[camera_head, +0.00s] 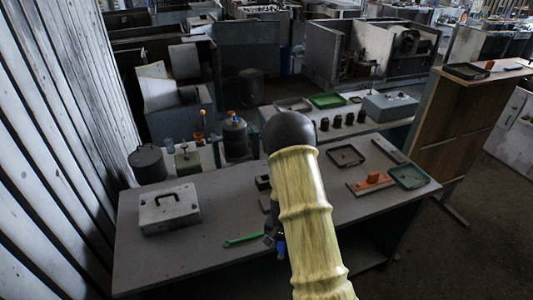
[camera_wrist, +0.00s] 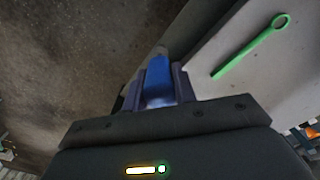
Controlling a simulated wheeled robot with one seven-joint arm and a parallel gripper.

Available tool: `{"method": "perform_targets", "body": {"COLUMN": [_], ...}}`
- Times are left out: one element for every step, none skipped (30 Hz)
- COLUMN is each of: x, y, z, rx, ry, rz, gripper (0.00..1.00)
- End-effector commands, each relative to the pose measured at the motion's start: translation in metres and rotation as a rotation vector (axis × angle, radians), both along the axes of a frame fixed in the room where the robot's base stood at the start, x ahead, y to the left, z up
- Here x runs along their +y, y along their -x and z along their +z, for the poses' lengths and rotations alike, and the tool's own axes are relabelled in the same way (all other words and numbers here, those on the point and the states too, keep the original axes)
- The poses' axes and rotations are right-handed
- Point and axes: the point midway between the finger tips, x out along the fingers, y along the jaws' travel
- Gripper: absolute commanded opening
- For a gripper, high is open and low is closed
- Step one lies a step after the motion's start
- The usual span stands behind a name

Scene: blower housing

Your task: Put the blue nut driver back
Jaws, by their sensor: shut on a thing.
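The blue nut driver (camera_wrist: 159,80) is between the two fingers of my gripper (camera_wrist: 157,92) in the wrist view. My gripper is shut on its blue handle, and the driver's far end points away from the wrist. In the wrist view they are over the table's edge, with dark floor to the left. In the head view, my gripper (camera_head: 276,240) is mostly hidden behind my yellow-sleeved arm, near the table's front edge. A small blue part of the driver (camera_head: 281,247) shows beside the arm.
A green ring wrench (camera_head: 244,239) lies on the grey table (camera_head: 185,255), left of my gripper. A grey case (camera_head: 169,208) stands at the left. An orange-topped block (camera_head: 371,182), a green tray (camera_head: 408,177) and a dark tray (camera_head: 346,156) lie at the right.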

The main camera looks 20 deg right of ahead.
Motion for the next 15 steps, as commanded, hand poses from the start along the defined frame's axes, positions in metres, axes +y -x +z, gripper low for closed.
{"method": "perform_targets", "body": {"x": [0.007, 0.01, 0.015, 0.019, 0.024, 0.029, 0.033, 0.039, 0.046, 0.051, 0.057, 0.064, 0.068, 0.072, 0.075], "y": [-0.001, -0.001, -0.002, -0.002, -0.003, -0.004, -0.004, -0.004, -0.005, -0.005, -0.005, -0.005, -0.005, -0.006, -0.006], "z": [-0.013, -0.017, -0.023, -0.028, -0.034, -0.041, -0.046, -0.054, -0.062, -0.067, -0.075, -0.082, -0.086, -0.091, -0.094], "rx": [0.001, 0.001, 0.002, 0.002, 0.002, 0.002, 0.002, 0.002, 0.002, 0.001, 0.002, 0.002, 0.0, 0.0, -0.001], "ry": [-0.001, -0.001, -0.002, -0.002, -0.002, -0.003, -0.002, -0.002, -0.003, -0.004, -0.005, -0.006, -0.006, -0.006, -0.006], "rz": [0.046, 0.077, 0.116, 0.145, 0.182, 0.23, 0.264, 0.308, 0.364, 0.402, 0.451, 0.506, 0.541, 0.574, 0.607], "gripper": [0.0, 0.0, 0.0, 0.0, 0.0, 0.0, 0.0, 0.0, 0.0, 0.0, 0.0, 0.0, 0.0, 0.0, 0.0]}}
